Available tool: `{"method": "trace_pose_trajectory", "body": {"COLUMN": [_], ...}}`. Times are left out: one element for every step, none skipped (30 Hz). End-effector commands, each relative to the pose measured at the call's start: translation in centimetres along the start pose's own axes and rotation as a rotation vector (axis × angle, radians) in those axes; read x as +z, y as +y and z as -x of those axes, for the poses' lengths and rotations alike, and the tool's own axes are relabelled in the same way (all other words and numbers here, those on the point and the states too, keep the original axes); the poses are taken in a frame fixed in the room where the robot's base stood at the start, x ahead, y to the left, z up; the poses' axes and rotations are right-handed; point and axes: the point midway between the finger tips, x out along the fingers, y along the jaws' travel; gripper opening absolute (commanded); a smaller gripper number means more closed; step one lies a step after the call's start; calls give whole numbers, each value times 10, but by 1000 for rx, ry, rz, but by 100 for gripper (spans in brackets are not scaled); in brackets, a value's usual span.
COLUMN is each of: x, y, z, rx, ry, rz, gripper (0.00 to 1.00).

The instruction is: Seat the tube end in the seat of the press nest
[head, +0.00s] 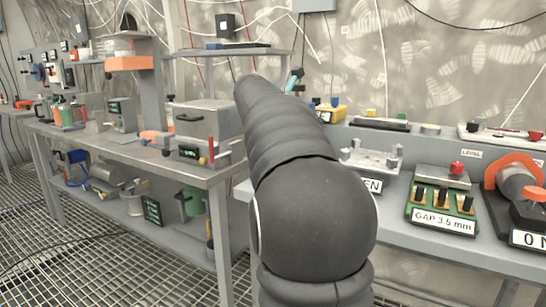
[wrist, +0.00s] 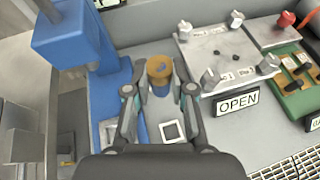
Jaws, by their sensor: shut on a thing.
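In the wrist view my gripper (wrist: 160,78) is shut on a short upright tube end (wrist: 160,69). The tube has an orange-brown ring at the top, with a dark opening, and a blue body below. A blue press (wrist: 68,36) stands just left of the gripper, with its blue base (wrist: 122,76) beside the left finger. A seat in the press nest cannot be made out; the fingers and wrist cover part of that area. Whether the tube touches anything below is unclear. In the head view my arm hides the tube and most of the press area.
A small white-framed square (wrist: 172,131) lies below the tube in the wrist view. To the right are a metal fixture plate (wrist: 228,52) with posts, an OPEN sign (wrist: 237,102) and a green gauge block (wrist: 300,85). A second bench (head: 190,172) stands left in the head view.

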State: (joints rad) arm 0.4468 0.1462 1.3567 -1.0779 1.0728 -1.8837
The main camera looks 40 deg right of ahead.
Motion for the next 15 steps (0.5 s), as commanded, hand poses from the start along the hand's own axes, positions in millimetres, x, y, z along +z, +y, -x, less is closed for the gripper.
{"method": "trace_pose_trajectory", "body": {"x": [-10,-15,-20,-25,-29,-35,-39,-43,-48,-52,-55,-59,-62,-64,-66], "y": [11,17,24,30,35,42,47,53,59,64,68,74,77,80,83], "z": [1,2,4,5,5,7,8,9,10,11,12,13,13,14,15], "rx": [2,3,3,3,2,2,3,3,1,1,2,2,1,2,1], "ry": [3,2,1,1,2,2,2,2,2,1,1,1,1,1,1], "rz": [5,6,4,5,5,5,5,5,5,5,4,3,3,3,2], "gripper": [2,2,2,2,2,2,2,2,2,2,2,2,2,2,2]}}
